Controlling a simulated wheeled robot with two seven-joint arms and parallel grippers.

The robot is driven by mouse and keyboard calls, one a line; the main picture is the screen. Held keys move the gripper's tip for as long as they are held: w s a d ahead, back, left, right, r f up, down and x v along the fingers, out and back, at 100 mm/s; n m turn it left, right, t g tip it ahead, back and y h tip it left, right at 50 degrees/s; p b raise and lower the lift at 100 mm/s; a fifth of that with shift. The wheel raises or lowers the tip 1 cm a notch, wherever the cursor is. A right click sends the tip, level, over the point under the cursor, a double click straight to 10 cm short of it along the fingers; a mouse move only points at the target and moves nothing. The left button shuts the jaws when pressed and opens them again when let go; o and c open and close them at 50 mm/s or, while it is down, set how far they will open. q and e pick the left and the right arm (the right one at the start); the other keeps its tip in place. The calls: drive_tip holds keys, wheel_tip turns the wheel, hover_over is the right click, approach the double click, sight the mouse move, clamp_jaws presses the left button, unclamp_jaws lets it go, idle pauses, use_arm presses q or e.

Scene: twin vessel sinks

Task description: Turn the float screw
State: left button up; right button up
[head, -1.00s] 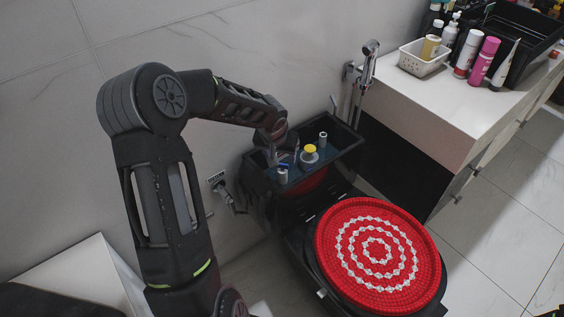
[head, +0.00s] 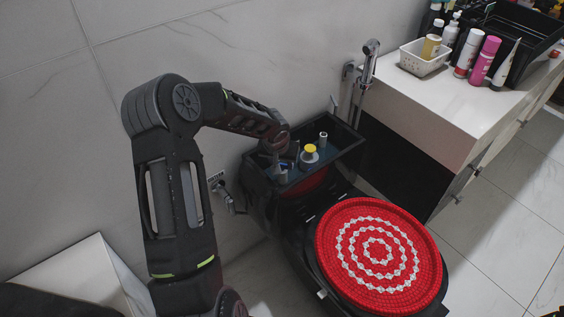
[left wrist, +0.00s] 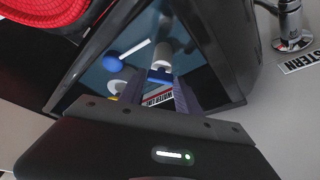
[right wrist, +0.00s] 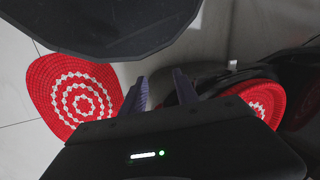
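The open cistern (head: 340,160) is a black tank holding blue water. Inside are a white cylinder with a yellow cap (head: 310,151) and a smaller white cylinder (head: 322,139). In the left wrist view a blue ball on a white rod (left wrist: 113,61) and a white post with a blue part (left wrist: 160,74) show. I cannot tell which part is the float screw. My left gripper (left wrist: 158,93) points down into the tank, fingers apart, near the blue part; contact is unclear. In the head view its tips are hard to make out. My right gripper (right wrist: 161,92) is open and empty, away from the tank.
A red and white round cover (head: 378,252) lies on the toilet lid in front of the tank. A hand sprayer (head: 370,52) hangs on the wall behind. A white counter (head: 450,105) with bottles stands at the right. A wall valve (head: 226,193) is left of the tank.

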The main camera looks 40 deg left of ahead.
use_arm(q)
clamp_jaws()
drive_tip(key=shift+r+m+p, duration=0.2)
drive_tip(key=shift+m+p, duration=0.1)
drive_tip(key=shift+p, duration=0.25)
drive_tip(key=m+p, duration=0.1)
drive_tip(key=p, duration=0.1)
drive_tip(key=m+h+p, duration=0.1)
drive_tip(key=m+p, duration=0.1)
drive_tip(key=p, duration=0.1)
drive_tip(key=shift+a+r+h+p, duration=0.1)
drive_tip(key=shift+r+h+p, duration=0.1)
drive_tip(key=shift+h+p, duration=0.1)
drive_tip(key=shift+f+m+p, duration=0.25)
drive_tip(key=shift+m+p, duration=0.3)
drive_tip(key=shift+m, duration=0.15)
drive_tip(key=shift+f, duration=0.15)
drive_tip(key=shift+o, duration=2.3)
unclamp_jaws()
